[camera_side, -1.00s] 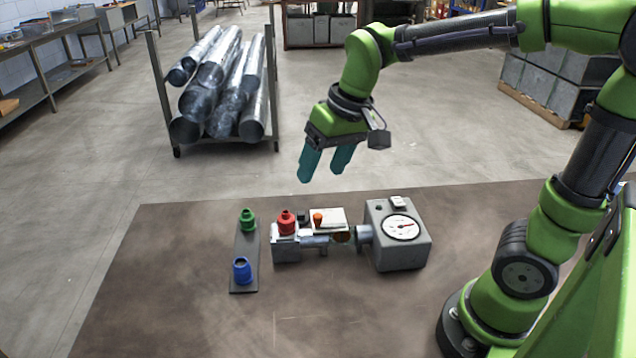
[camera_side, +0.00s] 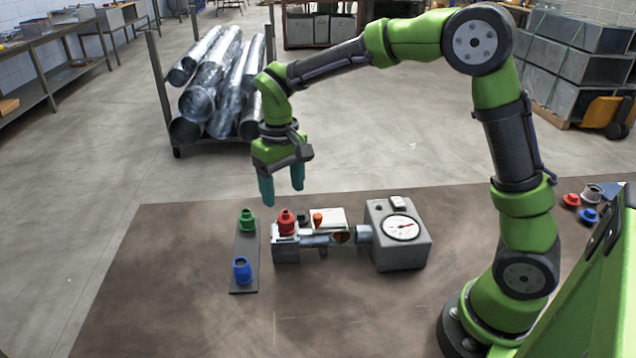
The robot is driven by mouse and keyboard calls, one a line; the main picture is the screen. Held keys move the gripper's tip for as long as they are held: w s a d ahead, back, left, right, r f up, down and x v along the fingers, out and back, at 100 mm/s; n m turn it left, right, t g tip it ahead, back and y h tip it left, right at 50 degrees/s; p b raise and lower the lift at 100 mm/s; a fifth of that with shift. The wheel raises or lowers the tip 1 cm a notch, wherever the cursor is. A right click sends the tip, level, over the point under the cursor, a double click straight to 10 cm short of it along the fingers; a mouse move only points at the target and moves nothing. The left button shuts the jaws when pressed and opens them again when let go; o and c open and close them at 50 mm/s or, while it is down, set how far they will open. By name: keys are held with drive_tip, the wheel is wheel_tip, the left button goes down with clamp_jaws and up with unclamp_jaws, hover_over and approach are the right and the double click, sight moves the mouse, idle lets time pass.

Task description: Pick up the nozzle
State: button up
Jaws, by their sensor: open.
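Several nozzle-like pieces stand on the table. A green one (camera_side: 248,220) stands at the far end of a dark strip (camera_side: 246,250), and a blue one (camera_side: 242,271) stands at its near end. A red one (camera_side: 286,222) stands on the left block of the grey machine (camera_side: 400,252). The frames do not show which one is the task's nozzle. My gripper (camera_side: 282,194) is open and empty, with its teal fingers pointing down. It hangs in the air, in the picture just above the red and green pieces, apart from them.
The machine carries a dial (camera_side: 402,228) and a small orange piece (camera_side: 317,220). Red (camera_side: 571,200) and blue (camera_side: 588,215) pieces lie at the table's right. The brown table (camera_side: 180,290) is clear at front left. A rack of metal ducts (camera_side: 215,85) stands behind.

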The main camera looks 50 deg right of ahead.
sight(285, 211)
drive_tip(key=f, duration=0.8)
drive_tip(key=shift+w+d, duration=0.2)
drive_tip(key=c, duration=1.2)
drive_tip(key=shift+r, duration=0.1)
